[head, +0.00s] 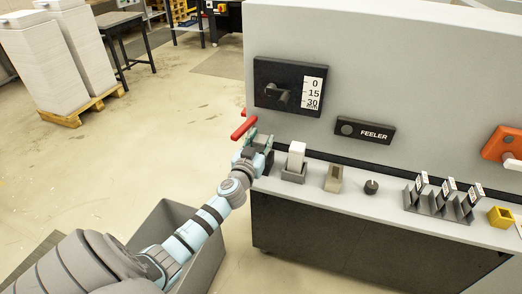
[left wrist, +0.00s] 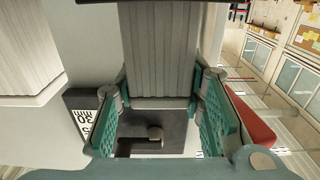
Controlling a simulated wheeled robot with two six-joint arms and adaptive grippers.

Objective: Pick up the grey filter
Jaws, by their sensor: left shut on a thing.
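The grey filter (left wrist: 158,50) is a ridged block that fills the upper middle of the left wrist view. The teal fingers of my left gripper (left wrist: 160,100) are on either side of it, shut on it. In the head view my left gripper (head: 256,148) is at the left end of the machine's ledge, and it and the ledge things hide most of the filter. I cannot tell whether the filter is clear of its holder. My right gripper is not in view.
A white ridged block (head: 296,155) stands in a grey holder just right of my left gripper. A beige holder (head: 333,178), a small knob (head: 371,187) and a rack (head: 438,202) follow along the ledge. A red handle (head: 243,128) sticks out close behind the gripper.

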